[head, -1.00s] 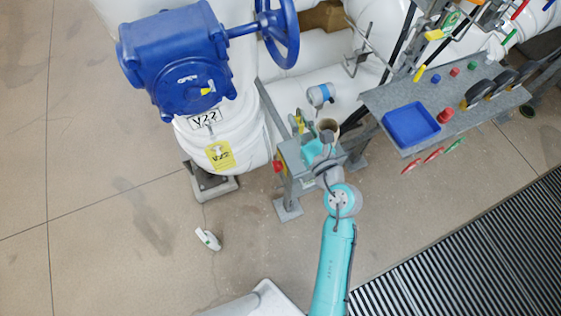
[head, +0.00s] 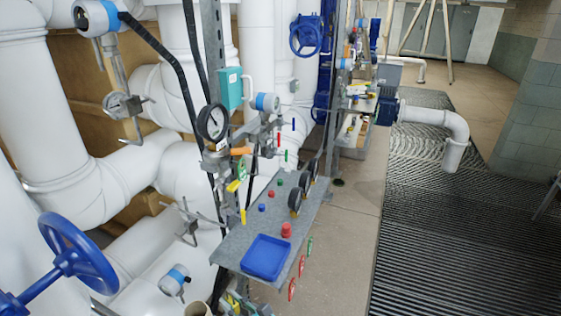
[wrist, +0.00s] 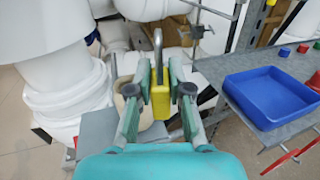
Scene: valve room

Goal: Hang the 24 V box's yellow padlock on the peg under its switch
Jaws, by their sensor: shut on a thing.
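In the wrist view my gripper (wrist: 160,82) is shut on a yellow padlock (wrist: 160,100). The padlock's body is between the two fingers, and its grey metal shackle (wrist: 158,45) points up, away from the palm.
A grey shelf (head: 232,243) holds a blue tray (head: 265,257), which is right of my gripper in the wrist view (wrist: 270,97). Red and green tags hang from its front edge. A beige cup (wrist: 121,97) is just behind my left finger. A blue handwheel (head: 75,255) and white pipes are at left.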

